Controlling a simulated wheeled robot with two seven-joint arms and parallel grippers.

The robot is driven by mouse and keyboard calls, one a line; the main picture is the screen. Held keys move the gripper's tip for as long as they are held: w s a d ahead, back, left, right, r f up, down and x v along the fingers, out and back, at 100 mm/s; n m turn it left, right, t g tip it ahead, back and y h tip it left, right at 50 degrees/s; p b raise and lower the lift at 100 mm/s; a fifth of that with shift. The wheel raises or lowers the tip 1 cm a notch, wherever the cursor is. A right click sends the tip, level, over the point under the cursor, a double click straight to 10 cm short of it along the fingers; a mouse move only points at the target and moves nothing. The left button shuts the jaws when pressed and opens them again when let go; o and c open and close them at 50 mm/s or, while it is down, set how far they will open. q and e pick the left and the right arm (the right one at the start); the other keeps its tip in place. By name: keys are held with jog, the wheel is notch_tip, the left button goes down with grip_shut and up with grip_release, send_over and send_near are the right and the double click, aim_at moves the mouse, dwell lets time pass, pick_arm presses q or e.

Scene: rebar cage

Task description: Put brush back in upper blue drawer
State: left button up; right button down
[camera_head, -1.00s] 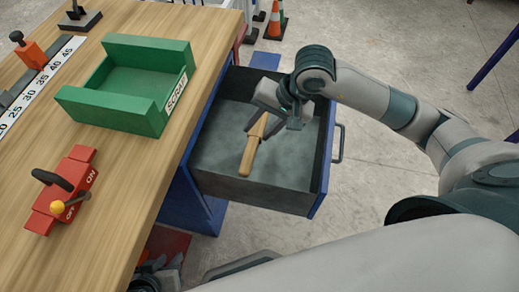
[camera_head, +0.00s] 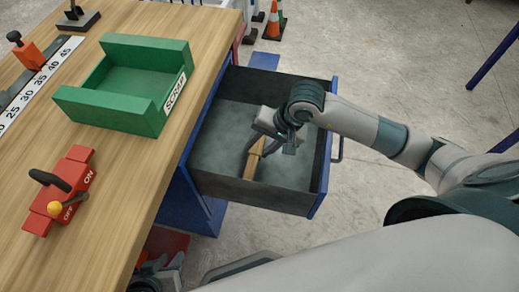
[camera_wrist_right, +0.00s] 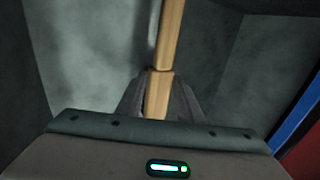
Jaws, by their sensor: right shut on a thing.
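The brush's wooden handle (camera_head: 253,161) is inside the open blue drawer (camera_head: 215,150), at or close above its grey floor; I cannot tell if it touches. My right gripper (camera_head: 262,143) reaches down into the drawer and is shut on the handle. In the right wrist view, the handle (camera_wrist_right: 169,35) runs up from between the fingers (camera_wrist_right: 159,97), with grey drawer surfaces behind it. The brush's bristle end is not visible. My left gripper (camera_head: 160,277) is low beside the workbench, partly cut off by the frame, and its jaws are unclear.
The wooden workbench (camera_head: 135,165) stands left of the drawer. It carries a green scrap tray (camera_head: 115,112), a red on/off switch (camera_head: 60,190) and a measuring scale (camera_head: 42,75). Traffic cones (camera_head: 272,24) stand at the back. Floor right of the drawer is clear.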

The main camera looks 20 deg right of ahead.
jog(key=shift+f, duration=1.1)
jog(key=shift+f, duration=0.1)
jog(key=c, duration=1.2)
grip_release()
jog(key=v, duration=1.2)
